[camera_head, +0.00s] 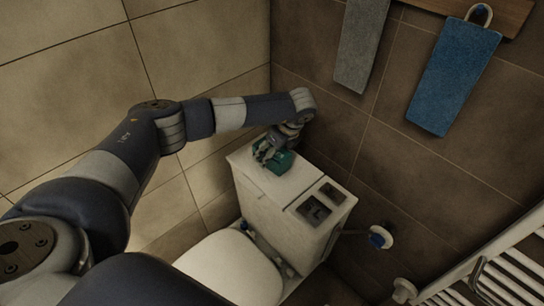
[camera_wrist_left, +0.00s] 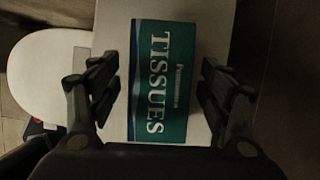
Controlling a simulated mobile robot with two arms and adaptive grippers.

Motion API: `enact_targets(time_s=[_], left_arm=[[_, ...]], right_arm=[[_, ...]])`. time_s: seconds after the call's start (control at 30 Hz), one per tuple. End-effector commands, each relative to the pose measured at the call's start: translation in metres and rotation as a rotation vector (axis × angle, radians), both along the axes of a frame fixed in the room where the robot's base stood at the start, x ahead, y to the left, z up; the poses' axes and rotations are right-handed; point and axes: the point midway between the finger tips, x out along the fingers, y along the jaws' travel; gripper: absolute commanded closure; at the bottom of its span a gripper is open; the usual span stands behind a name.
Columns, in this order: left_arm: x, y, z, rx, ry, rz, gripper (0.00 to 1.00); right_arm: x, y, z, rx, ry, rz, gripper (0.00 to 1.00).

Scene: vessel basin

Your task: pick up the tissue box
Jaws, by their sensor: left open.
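The tissue box (camera_wrist_left: 162,85) is teal with white "TISSUES" lettering and lies on the pale top of the toilet cistern. In the wrist view it sits between the two fingers of my left gripper (camera_wrist_left: 160,90). The fingers are apart, with a gap on each side of the box. In the head view the box (camera_head: 281,163) is partly hidden under my left gripper (camera_head: 266,153), which reaches down over it. My right gripper is not in view.
The cistern top (camera_head: 290,186) has a flush panel (camera_head: 314,209) to the right of the box. The toilet lid (camera_head: 228,270) is in front. Tiled walls stand close behind, with a grey towel (camera_head: 360,45) and a blue towel (camera_head: 453,75). A towel radiator (camera_head: 500,275) is at lower right.

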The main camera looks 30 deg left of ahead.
Motion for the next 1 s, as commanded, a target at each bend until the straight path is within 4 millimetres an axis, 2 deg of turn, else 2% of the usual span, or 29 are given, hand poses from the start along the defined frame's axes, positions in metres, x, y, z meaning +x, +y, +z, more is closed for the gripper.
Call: enact_targets(time_s=[0.23,0.27,0.4,0.47,0.8,1.0], left_arm=[[-0.0001,0.0002,-0.0001,0.000,0.000,0.000,0.28],[-0.0001,0.0002,-0.0001,0.000,0.000,0.000,0.33],[-0.0001,0.0002,-0.0001,0.000,0.000,0.000,0.65],[-0.0001,0.0002,-0.0001,0.000,0.000,0.000,0.77],[0.0001,0.0002,0.0007,0.000,0.000,0.001,0.77],[0.0003,0.0002,0.0089,0.000,0.000,0.001,0.77]], right_arm=[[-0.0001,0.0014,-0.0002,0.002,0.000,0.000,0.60],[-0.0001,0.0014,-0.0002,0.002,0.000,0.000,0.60],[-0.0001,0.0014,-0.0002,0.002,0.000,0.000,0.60],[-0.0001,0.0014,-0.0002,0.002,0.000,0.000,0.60],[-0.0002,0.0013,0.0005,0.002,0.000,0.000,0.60],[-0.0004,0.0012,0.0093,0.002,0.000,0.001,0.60]])
